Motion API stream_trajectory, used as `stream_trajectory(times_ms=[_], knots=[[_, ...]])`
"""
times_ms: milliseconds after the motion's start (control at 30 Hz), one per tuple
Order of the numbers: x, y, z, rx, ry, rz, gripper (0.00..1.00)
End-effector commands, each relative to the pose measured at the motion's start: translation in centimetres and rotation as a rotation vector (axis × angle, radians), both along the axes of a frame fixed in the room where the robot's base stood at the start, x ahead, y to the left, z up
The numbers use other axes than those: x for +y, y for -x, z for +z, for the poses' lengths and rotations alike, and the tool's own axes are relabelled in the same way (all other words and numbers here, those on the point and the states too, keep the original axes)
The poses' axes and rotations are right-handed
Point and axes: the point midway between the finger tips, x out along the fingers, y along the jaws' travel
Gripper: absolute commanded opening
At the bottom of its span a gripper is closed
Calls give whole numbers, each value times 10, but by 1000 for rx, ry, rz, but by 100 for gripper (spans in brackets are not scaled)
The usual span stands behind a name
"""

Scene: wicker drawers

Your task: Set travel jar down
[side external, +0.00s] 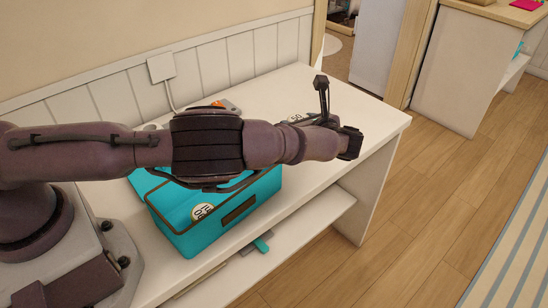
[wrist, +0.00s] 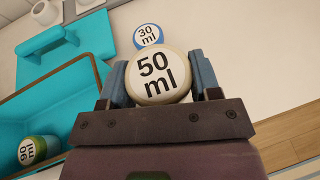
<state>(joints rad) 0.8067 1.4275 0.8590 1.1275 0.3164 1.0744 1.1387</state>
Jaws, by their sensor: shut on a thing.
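My gripper (wrist: 159,82) is shut on a round jar with a white lid marked 50 ml (wrist: 155,90), between its two blue-grey fingers. The lid faces the wrist camera. In the side external view my fingers are hidden behind my arm, and a small white lid (side external: 296,118) shows just past it on the tabletop side. I cannot tell whether the held jar touches the surface. A blue-rimmed 30 ml jar (wrist: 148,35) stands just beyond it in the wrist view.
An open teal box (side external: 180,242) stands at the table's front; a green jar (wrist: 35,150) lies inside it. Teal pieces (wrist: 85,35) and a white cylinder (wrist: 45,12) are beyond the box. The white tabletop (side external: 365,112) is clear toward its right end. A shelf (side external: 310,228) runs below.

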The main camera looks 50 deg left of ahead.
Motion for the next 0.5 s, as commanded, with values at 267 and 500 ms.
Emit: stream_trajectory(times_ms=[267,500], knots=[[-35,2,39,-4,5,-30,33],[-54,69,85,3,6,27,33]])
